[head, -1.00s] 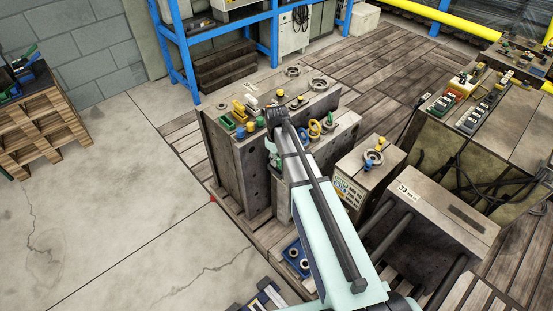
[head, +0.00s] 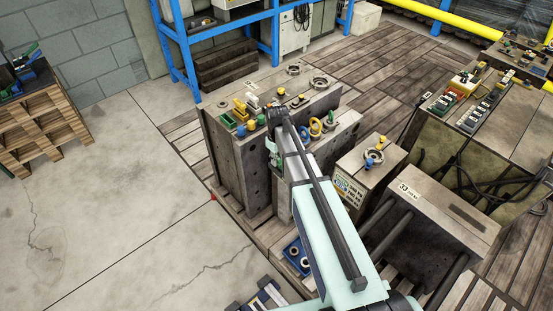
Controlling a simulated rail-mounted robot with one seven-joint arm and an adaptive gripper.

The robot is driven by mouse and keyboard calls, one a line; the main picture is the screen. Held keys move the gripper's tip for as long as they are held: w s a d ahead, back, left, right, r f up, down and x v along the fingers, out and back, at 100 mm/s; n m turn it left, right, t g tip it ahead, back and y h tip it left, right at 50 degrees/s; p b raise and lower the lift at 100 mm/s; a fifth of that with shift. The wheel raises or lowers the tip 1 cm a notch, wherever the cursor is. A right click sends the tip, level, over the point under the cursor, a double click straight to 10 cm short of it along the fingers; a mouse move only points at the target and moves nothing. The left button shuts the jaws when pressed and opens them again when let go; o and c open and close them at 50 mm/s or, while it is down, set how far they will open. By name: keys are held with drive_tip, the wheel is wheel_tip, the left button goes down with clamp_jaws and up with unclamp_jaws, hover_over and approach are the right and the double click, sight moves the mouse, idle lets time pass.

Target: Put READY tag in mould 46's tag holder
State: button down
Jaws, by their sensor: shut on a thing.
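My arm reaches from the lower right up to a large grey mould block (head: 232,165) in the middle. Its far end, a dark joint, is over the front edge of the block's top. My gripper's fingers do not show; the arm seems to cover them. I cannot make out the READY tag. No number 46 is readable. The large block carries a small pale label (head: 251,86) too small to read. A smaller block (head: 362,172) to the right has a printed plate (head: 349,190) on its front. I cannot tell which one is mould 46, nor see its tag holder.
Eyebolts, rings and small coloured parts stand on the large block's top. A mould labelled 33 (head: 428,220) lies at the right. A blue tray (head: 297,257) is beside the arm on the pallet. A blue rack (head: 270,35) stands behind.

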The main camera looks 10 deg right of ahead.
drive_tip(key=shift+w+d, duration=0.1)
drive_tip(key=shift+d, duration=0.15)
drive_tip(key=shift+r+p, duration=0.45)
drive_tip(key=shift+r, duration=0.1)
drive_tip(key=shift+a+r+p, duration=0.15)
drive_tip(key=shift+r+p, duration=0.9)
drive_tip(key=shift+r, duration=0.65)
drive_tip(key=shift+f, duration=0.15)
drive_tip(key=shift+f+b, duration=0.65)
drive_tip(key=shift+f, duration=0.55)
drive_tip(key=shift+f, duration=0.65)
drive_tip(key=shift+f, duration=0.3)
drive_tip(key=shift+b, duration=0.3)
drive_tip(key=shift+r, duration=0.15)
idle(0.3)
